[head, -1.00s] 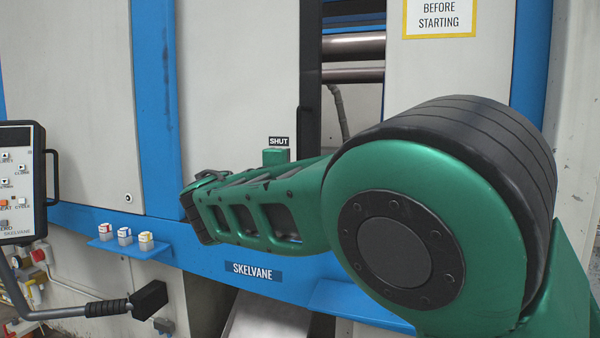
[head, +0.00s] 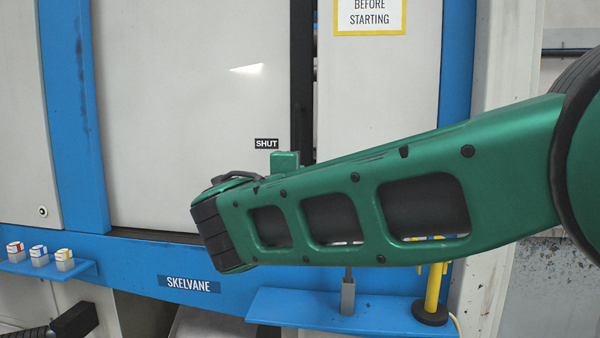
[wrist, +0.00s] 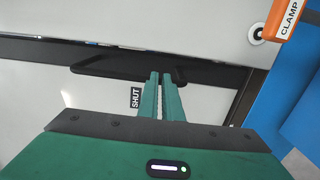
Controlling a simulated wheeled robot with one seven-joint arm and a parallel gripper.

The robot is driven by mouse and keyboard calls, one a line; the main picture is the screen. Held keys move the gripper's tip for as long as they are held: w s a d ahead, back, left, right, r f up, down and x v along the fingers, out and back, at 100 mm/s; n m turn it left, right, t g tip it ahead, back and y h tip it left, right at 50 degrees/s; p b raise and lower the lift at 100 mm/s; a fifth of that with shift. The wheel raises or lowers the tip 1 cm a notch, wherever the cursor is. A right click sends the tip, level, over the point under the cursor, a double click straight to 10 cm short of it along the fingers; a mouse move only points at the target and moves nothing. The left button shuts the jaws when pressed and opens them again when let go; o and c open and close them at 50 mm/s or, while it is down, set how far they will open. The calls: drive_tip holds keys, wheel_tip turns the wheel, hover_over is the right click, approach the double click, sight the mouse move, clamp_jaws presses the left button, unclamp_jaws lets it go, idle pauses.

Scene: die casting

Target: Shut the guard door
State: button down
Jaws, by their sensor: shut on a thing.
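The guard door (head: 190,110) is a large pale panel with a black leading edge (head: 302,90) in the head view. Only a narrow dark gap shows at upper right between that edge and the pale panel beside it. In the wrist view a black bar handle (wrist: 105,69) runs along the door's black edge. My gripper (wrist: 160,80) has its two green fingers close together at the handle, shut on it. A SHUT label (head: 266,143) is beside the fingers in the wrist view. In the head view my arm hides the handle and most of my gripper.
A blue shelf (head: 340,308) juts out below my arm, with a yellow post (head: 433,290) at its right. Small boxes (head: 39,256) sit on a ledge at left. An orange CLAMP sign (wrist: 285,18) is at upper right in the wrist view.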

drive_tip(key=shift+w+d+r, duration=0.25)
drive_tip(key=shift+d, duration=0.35)
drive_tip(key=s+a+f, duration=0.1)
drive_tip(key=a, duration=0.4)
drive_tip(key=s, duration=1)
drive_tip(key=w+a+f+m+g+h, duration=0.1)
drive_tip(key=w+a+f+m+h, duration=0.2)
drive_tip(key=w+a, duration=1)
drive_tip(key=w+d+m, duration=0.1)
drive_tip(key=w+d, duration=0.5)
drive_tip(key=w, duration=0.3)
drive_tip(key=shift+d+f+m, duration=0.3)
drive_tip(key=shift+d, duration=0.1)
